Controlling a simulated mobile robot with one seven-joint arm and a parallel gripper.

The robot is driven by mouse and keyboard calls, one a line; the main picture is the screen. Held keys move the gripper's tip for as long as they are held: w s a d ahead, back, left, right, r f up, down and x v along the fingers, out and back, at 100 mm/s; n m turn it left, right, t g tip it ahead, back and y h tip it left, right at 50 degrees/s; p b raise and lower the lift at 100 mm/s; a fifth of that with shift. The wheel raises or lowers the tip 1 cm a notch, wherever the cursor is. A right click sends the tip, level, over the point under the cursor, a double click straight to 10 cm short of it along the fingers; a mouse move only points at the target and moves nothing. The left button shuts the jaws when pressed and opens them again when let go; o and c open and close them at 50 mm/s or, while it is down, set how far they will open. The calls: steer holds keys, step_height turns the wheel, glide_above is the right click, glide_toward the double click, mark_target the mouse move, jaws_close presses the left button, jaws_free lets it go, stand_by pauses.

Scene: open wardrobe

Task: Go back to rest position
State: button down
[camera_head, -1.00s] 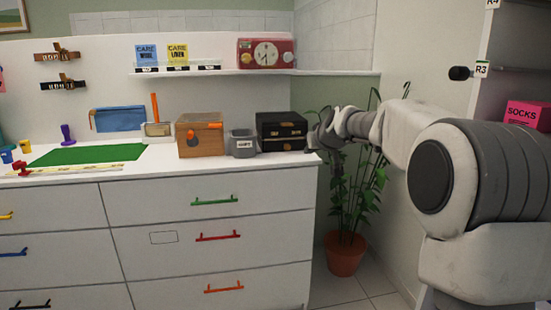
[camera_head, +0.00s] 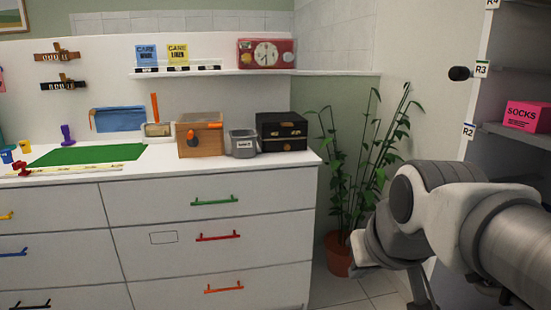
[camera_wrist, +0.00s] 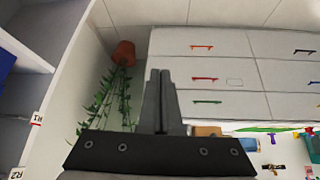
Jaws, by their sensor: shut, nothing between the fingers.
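My gripper (camera_wrist: 160,85) shows in the wrist view with its two fingers together and nothing between them. In the head view my arm is folded low at the right, in front of the plant and the wardrobe. The fingertips cannot be made out there. My gripper touches nothing that I can see.
A white drawer cabinet (camera_head: 150,215) stands at left and centre, with a wooden box (camera_head: 203,147), a grey bin (camera_head: 242,144) and a black box (camera_head: 282,144) on top. A potted plant (camera_head: 337,255) stands beside it. The open wardrobe at right holds a pink socks box (camera_head: 526,116).

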steer(key=s+d+f+g, duration=0.1)
steer(key=s+f, duration=0.4)
steer(key=s, duration=0.3)
step_height(320, 180, up, 29)
steer(key=p, duration=2.8)
steer(key=shift+m+p, duration=0.3)
steer(key=shift+m, duration=0.1)
steer(key=shift+w+d, duration=0.1)
